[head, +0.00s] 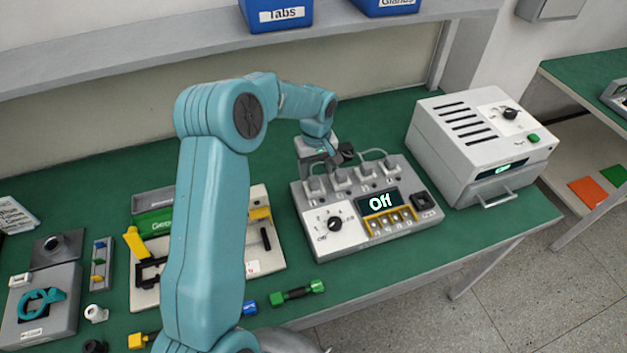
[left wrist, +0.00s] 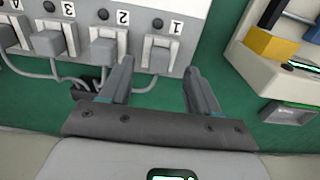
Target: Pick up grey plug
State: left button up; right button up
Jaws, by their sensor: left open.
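A grey and white control box (head: 345,218) with an "Off" display has a row of grey plugs along its back edge. The leftmost plug (head: 315,185) in the head view matches the plug by number 1 (left wrist: 158,54) in the left wrist view. My left gripper (head: 322,162) is over the back of the box. In the left wrist view its open fingers (left wrist: 160,82) point at plug 1, which shows between and just beyond the tips. The gripper looks empty. Plugs 2 (left wrist: 106,45) and 3 (left wrist: 50,42) sit left of it. My right gripper is out of view.
Grey cables (left wrist: 75,78) run from the plugs near the left finger. A white slotted machine (head: 480,145) stands right of the box. A pale fixture (head: 265,240) with yellow parts is to its left. A green-ended part (head: 298,292) lies in front on the green table.

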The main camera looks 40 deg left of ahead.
aim_at(315, 181)
pick_arm(q)
jog(key=shift+f, duration=0.35)
jog(key=shift+f+p, duration=0.3)
jog(key=f, duration=0.1)
jog(key=f+p, duration=0.1)
jog(key=f, duration=0.1)
jog(key=shift+a+f, duration=0.25)
jog(key=shift+f, duration=0.55)
jog(key=shift+d, duration=0.1)
jog(key=shift+r, duration=0.1)
jog(key=shift+c, duration=1.2)
jog(key=c, duration=0.8)
